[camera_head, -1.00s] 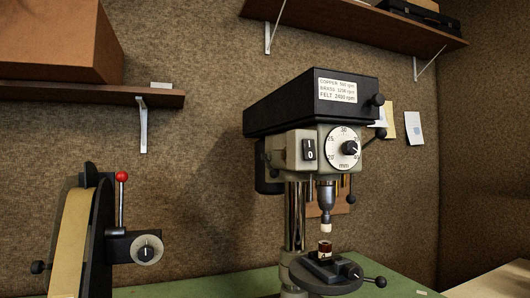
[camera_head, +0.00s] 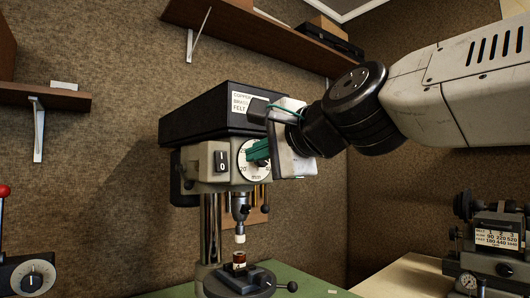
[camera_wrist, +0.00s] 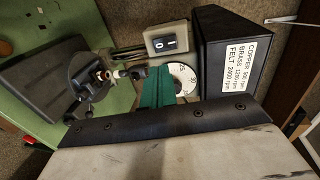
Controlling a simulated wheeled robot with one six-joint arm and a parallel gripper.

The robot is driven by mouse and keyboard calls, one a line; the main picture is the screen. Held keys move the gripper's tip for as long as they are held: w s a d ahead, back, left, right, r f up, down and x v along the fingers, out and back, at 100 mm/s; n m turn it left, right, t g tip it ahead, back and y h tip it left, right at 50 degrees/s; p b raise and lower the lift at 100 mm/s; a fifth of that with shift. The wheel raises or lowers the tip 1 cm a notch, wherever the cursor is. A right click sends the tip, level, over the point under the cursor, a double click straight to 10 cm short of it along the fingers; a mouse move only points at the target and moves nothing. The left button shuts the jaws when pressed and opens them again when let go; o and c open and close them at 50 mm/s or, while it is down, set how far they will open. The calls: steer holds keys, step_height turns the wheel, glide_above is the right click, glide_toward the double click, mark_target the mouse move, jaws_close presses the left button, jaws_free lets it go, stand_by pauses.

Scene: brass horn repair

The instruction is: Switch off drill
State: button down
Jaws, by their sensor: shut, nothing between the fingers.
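The drill (camera_head: 205,118) is a bench drill press with a black top housing and a pale grey head. Its rocker switch (camera_head: 221,161), dark and marked I and 0, sits on the head's front left; which side is pressed in cannot be told. The switch also shows in the wrist view (camera_wrist: 165,43). My gripper (camera_head: 252,153), with green fingers, is shut and empty in front of the depth dial (camera_head: 244,172), right of the switch and apart from it. In the wrist view the fingers (camera_wrist: 163,70) cover part of the dial and point towards the head.
A chuck with a pale tip hangs above a small dark-red workpiece (camera_head: 239,260) on the drill's table. A side lever (camera_head: 265,209) is at the head's right. Shelves (camera_head: 262,36) hang above. Another machine (camera_head: 490,240) stands at the right, a knobbed one (camera_head: 28,275) at left.

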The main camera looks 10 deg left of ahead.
mark_target(223, 167)
steer(key=x, duration=0.9)
steer(key=shift+w+a+f, duration=0.1)
steer(key=shift+w+a, duration=0.1)
steer(key=shift+w, duration=0.05)
steer(key=shift+f, duration=0.1)
